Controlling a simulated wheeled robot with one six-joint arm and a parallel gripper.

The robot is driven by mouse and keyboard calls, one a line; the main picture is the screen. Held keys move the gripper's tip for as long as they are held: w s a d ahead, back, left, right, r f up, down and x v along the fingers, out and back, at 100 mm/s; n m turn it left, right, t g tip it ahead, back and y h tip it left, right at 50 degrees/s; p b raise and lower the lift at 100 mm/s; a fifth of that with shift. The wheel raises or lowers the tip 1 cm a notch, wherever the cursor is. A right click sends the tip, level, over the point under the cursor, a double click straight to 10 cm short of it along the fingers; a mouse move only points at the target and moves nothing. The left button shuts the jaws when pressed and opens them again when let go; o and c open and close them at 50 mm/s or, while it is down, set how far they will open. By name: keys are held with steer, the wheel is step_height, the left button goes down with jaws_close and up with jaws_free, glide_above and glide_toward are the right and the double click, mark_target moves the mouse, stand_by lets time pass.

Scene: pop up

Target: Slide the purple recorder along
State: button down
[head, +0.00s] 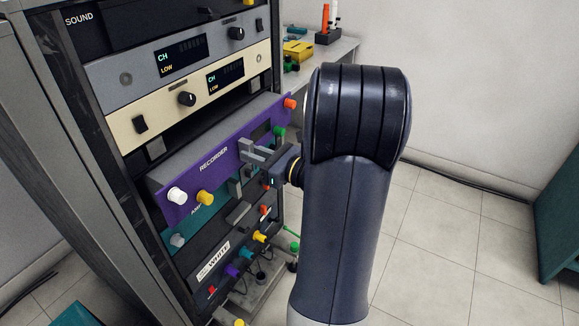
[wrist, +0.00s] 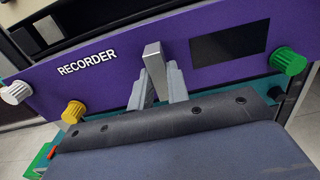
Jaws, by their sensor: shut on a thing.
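The purple recorder (head: 213,158) sits in the equipment rack, and its front stands out past the cream unit above, so part of its grey top shows. Its front panel also fills the upper wrist view (wrist: 110,58), with white, yellow and green knobs and a dark window. My gripper (head: 258,152) is at the middle of this panel, right of the RECORDER label. Its grey fingers (wrist: 163,72) are shut on the front of the recorder.
A cream unit (head: 210,92) is above the recorder. A teal amp unit (head: 196,222) and a dark panel labelled WHITE (head: 212,258) are below, with several coloured knobs. A grey shelf (head: 335,52) with small items is behind. Tiled floor (head: 430,240) at right is clear.

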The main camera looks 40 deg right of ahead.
steer(key=p+v, duration=0.1)
steer(key=v, duration=0.8)
steer(key=shift+s, duration=0.2)
steer(key=c, duration=1.3)
jaws_free()
steer(key=p+v, duration=0.1)
steer(key=v, duration=0.9)
steer(key=shift+s+d, duration=0.2)
steer(key=shift+s, duration=0.2)
steer(key=shift+b+x, duration=0.6)
steer(key=shift+x, duration=5.4)
steer(key=shift+f, duration=0.1)
